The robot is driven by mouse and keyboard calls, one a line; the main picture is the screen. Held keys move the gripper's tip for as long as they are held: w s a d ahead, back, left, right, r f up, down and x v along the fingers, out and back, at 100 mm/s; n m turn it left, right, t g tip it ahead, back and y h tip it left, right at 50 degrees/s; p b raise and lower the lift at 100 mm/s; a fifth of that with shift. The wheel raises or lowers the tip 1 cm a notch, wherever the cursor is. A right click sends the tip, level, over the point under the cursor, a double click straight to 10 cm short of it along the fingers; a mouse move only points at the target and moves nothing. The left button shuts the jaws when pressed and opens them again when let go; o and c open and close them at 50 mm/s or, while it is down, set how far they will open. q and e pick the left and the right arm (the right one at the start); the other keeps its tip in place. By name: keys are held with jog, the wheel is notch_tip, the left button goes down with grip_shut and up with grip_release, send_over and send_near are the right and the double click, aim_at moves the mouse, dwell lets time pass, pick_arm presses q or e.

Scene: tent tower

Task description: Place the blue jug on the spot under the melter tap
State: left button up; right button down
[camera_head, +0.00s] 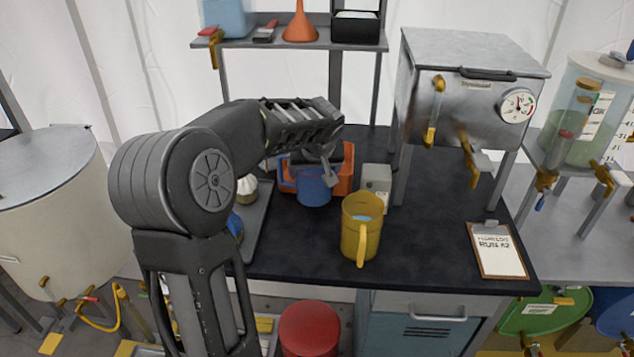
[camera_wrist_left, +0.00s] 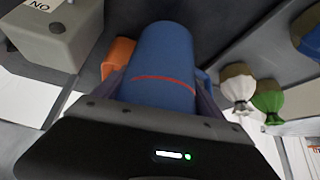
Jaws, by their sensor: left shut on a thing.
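The blue jug (camera_head: 314,190) is at the back middle of the dark bench, in front of an orange object (camera_head: 346,170). My left gripper (camera_head: 322,168) reaches over from the left and is shut on the jug. In the left wrist view the blue jug (camera_wrist_left: 165,65), with a red line around it, sits between the fingers. I cannot tell whether its base touches the bench. The steel melter (camera_head: 470,95) stands at right on legs, with a brass tap (camera_head: 468,160) low on its front. No marked spot is clear under it. My right gripper is out of view.
A yellow jug (camera_head: 361,228) and a grey box (camera_head: 376,182) stand between the blue jug and the melter. A clipboard (camera_head: 497,250) lies at the bench's right front. A tray (camera_head: 256,222) lies at left. The bench between yellow jug and clipboard is clear.

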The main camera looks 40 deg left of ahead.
pick_arm(q)
jog(key=shift+f, duration=0.15)
notch_tip(320, 180, down, 4)
jog(key=shift+r, duration=0.2)
dwell(0.4)
jog(key=shift+f, duration=0.15)
jog(key=o, duration=1.4)
